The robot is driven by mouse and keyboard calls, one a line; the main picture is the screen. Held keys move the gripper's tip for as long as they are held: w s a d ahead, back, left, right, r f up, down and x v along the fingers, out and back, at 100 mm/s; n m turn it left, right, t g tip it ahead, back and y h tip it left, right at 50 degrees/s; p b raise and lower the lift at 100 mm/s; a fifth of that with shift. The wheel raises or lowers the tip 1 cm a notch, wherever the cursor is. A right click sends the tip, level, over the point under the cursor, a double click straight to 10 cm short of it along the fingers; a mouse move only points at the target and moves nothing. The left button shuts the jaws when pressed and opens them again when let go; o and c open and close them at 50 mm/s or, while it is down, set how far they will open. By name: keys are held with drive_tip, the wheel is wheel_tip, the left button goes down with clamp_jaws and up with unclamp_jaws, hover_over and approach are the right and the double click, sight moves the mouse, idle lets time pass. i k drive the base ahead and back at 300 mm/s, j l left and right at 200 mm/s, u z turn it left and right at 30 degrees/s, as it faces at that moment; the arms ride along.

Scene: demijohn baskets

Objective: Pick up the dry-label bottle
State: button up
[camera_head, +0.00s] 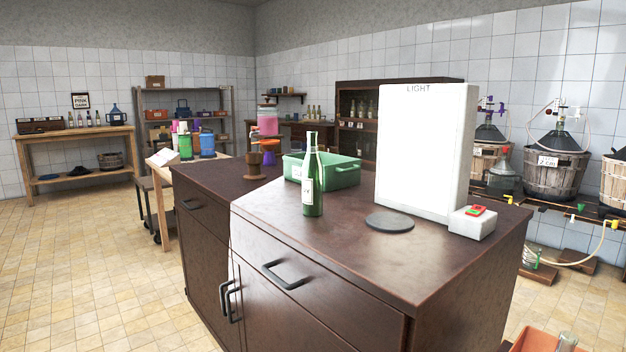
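A green glass bottle with a white label (312,178) stands upright on the dark wooden counter (250,205), left of a round dark disc. The writing on its label is too small to read. Another bottle top (567,341) shows at the bottom right edge, in or by an orange crate. My gripper is not in view.
A green bin (345,171) stands just behind the bottle. A white panel marked LIGHT (420,150), a dark disc (390,222) and a white box with a red and green top (472,222) are to its right. A wooden object (253,166) stands behind left. The counter's front left is clear.

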sight(312, 166)
drive_tip(key=i+j+z, duration=0.1)
drive_tip(key=z, duration=0.25)
drive_tip(key=j+z, duration=0.2)
drive_tip(key=z, duration=0.2)
drive_tip(key=i+j+z, duration=0.1)
drive_tip(key=j+z, duration=0.7)
drive_tip(key=j, duration=0.65)
drive_tip(key=k+j, duration=0.1)
drive_tip(key=j, duration=1)
drive_tip(key=i+z, duration=0.05)
